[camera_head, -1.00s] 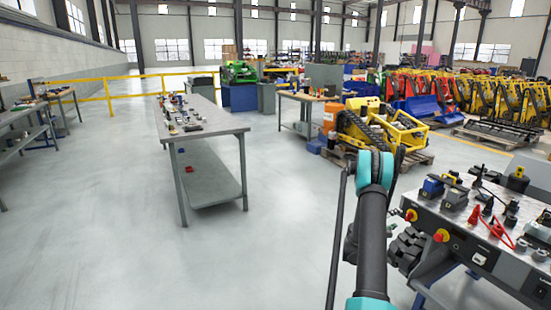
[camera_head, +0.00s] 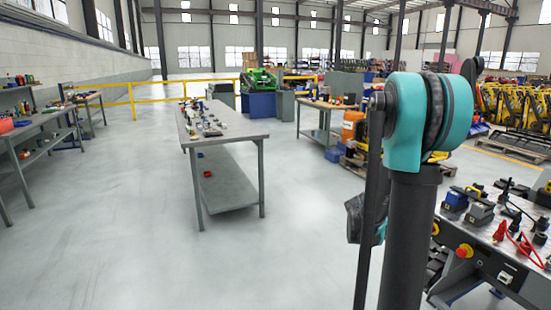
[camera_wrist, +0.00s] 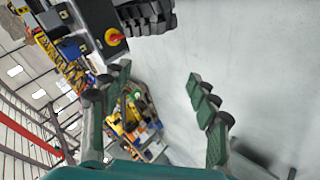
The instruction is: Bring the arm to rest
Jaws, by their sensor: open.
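My arm rises in the right half of the head view, with a dark link and a teal joint on top. My gripper is mostly hidden behind the arm in that view. In the wrist view my gripper (camera_wrist: 160,125) shows two green fingers standing wide apart. Nothing is between the fingers but the view of the floor and a distant yellow machine (camera_wrist: 128,112). The grey panel of the right-hand bench, with a red and yellow knob (camera_wrist: 114,37), shows at the top of the wrist view.
The bench (camera_head: 497,262) with battery packs and red cables stands close at the right. A long grey table (camera_head: 240,130) with small parts stands ahead left. Another bench (camera_head: 35,135) is at the far left. The floor (camera_head: 110,240) between is clear.

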